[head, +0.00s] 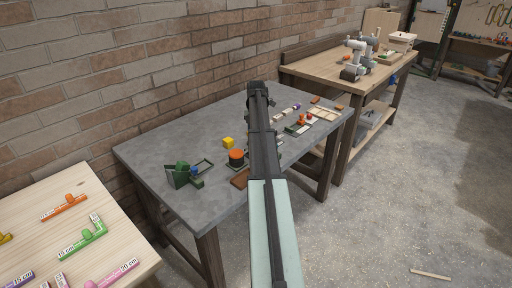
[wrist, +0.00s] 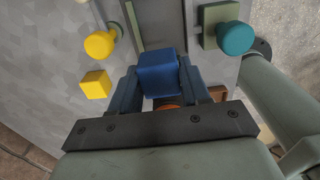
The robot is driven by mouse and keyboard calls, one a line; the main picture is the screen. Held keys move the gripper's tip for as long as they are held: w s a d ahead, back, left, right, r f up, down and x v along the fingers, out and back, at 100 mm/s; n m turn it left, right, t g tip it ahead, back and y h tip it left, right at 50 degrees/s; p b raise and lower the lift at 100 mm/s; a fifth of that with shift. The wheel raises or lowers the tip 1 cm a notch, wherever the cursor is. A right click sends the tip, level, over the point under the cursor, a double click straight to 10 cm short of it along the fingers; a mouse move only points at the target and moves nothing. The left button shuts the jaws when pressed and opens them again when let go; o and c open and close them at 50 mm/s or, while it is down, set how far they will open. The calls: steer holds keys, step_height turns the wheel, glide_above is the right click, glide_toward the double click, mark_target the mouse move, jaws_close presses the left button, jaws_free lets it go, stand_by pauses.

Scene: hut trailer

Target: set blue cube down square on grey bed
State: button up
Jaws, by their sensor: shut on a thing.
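The blue cube (wrist: 158,73) is between the two fingers of my gripper (wrist: 160,82) in the wrist view. My gripper is shut on it, with one finger on each side. Beyond the cube lies a flat grey surface (wrist: 165,22), bordered by a green strip at left and a dark grey bar at right. This may be the grey bed, but I cannot tell for sure. The gap between the cube and the surface under it cannot be judged. In the head view my arm covers part of the grey table (head: 150,150), and I cannot make out the held cube there.
In the wrist view, a yellow knob (wrist: 100,43) and yellow cube (wrist: 95,84) lie left, a teal knob (wrist: 236,38) right. In the head view, a green holder (head: 178,175) and an orange-topped dark round piece (head: 236,157) stand on the table. The table's front left is clear.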

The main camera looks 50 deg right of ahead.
steer(key=shift+f, duration=3.2)
steer(key=shift+f, duration=0.1)
steer(key=o, duration=0.8)
steer(key=shift+c, duration=0.2)
step_height(320, 180, up, 12)
steer(key=shift+r, duration=0.1)
